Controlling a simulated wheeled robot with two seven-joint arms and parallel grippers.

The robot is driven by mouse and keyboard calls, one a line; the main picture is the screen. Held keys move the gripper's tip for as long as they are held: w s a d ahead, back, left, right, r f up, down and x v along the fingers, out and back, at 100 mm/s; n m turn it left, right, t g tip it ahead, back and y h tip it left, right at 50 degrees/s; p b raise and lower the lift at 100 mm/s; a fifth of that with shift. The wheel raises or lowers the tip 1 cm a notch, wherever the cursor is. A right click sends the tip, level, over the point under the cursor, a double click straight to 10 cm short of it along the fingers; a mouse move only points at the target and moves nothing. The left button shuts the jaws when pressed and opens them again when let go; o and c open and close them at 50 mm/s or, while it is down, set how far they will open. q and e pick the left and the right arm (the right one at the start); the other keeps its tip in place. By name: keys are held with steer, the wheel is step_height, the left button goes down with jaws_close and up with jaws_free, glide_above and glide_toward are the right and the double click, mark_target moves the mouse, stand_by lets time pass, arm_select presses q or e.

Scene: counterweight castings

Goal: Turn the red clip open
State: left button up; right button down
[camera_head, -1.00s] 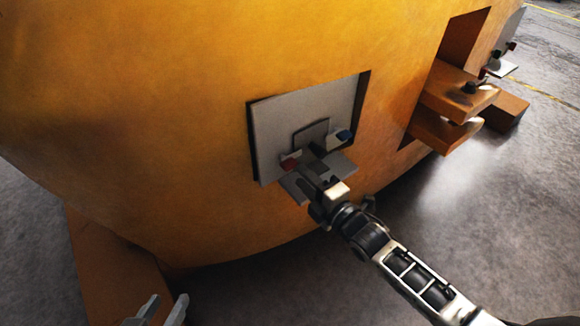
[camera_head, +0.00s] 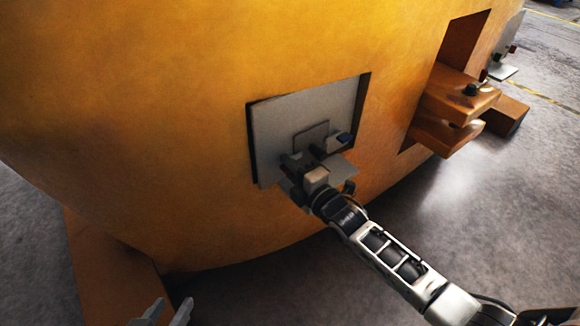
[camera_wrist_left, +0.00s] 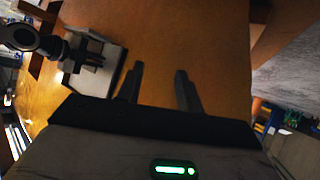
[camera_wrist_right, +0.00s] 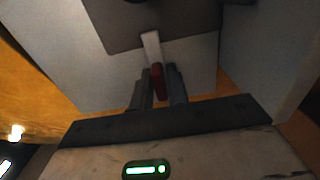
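The red clip (camera_wrist_right: 157,80) shows in the right wrist view as a small red tab at the end of a pale strip on the grey panel (camera_head: 280,115). My right gripper (camera_head: 303,157) is at the panel, in front of the clip, and hides it in the head view. In the right wrist view my right gripper (camera_wrist_right: 159,75) has its fingers close on both sides of the red tab, with little or no gap. My left gripper (camera_head: 172,305) is open and empty at the bottom left of the head view. Its spread fingers show in the left wrist view (camera_wrist_left: 159,78).
The panel is set in a recess of the large orange casting (camera_head: 170,110). Orange blocks (camera_head: 450,115) jut out at right. Grey floor (camera_head: 470,215) is open at lower right.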

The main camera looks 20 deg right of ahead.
arm_select(q)
steer(key=shift+s+r, duration=0.1)
steer(key=shift+r, duration=0.05)
arm_select(e)
steer(key=shift+m+p, duration=0.4)
steer(key=shift+m, duration=0.7)
steer(key=m+p, duration=0.1)
steer(key=m, duration=0.2)
steer(key=shift+m, duration=1.2)
steer(key=m+p, duration=0.1)
steer(key=m, duration=0.2)
steer(key=shift+m, duration=0.3)
steer(key=m, duration=0.3)
arm_select(q)
steer(key=shift+a+r+t, duration=0.15)
steer(key=shift+a+r, duration=0.05)
steer(key=shift+r, duration=0.65)
steer(key=shift+a+r+t, duration=0.15)
steer(key=shift+r, duration=0.65)
arm_select(e)
steer(key=shift+m, duration=1.8)
arm_select(q)
steer(key=shift+s, duration=0.1)
steer(key=shift+s+f, duration=0.1)
steer(key=shift+s, duration=0.05)
